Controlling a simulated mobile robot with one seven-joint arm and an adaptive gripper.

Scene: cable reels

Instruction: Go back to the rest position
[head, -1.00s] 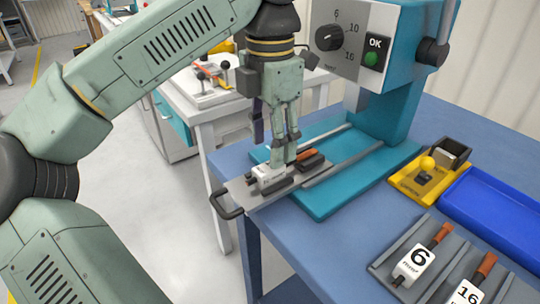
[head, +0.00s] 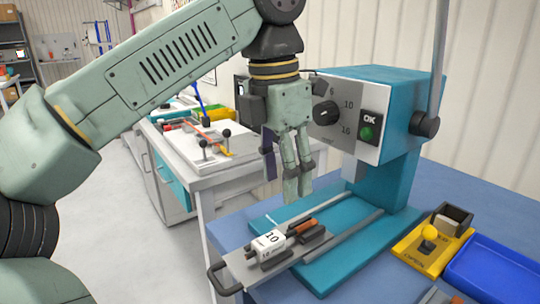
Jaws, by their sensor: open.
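My gripper (head: 298,198) hangs fingers down above the teal press base, open and empty. Below it, a white block marked 10 (head: 268,244) with an orange-brown part (head: 303,226) sits in the dark holders of the grey sliding plate (head: 240,265). The gripper is clear of the block, with a gap between. The plate has a dark handle (head: 222,281) at its front left. The teal press (head: 395,110) stands behind, with a dial (head: 325,112) and a green button under OK (head: 367,133).
A yellow holder (head: 408,258) with a yellow knob and a blue tray (head: 500,268) lie on the blue table at the right. A white bench (head: 190,165) with fixtures stands behind at the left. Open floor shows at the lower left.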

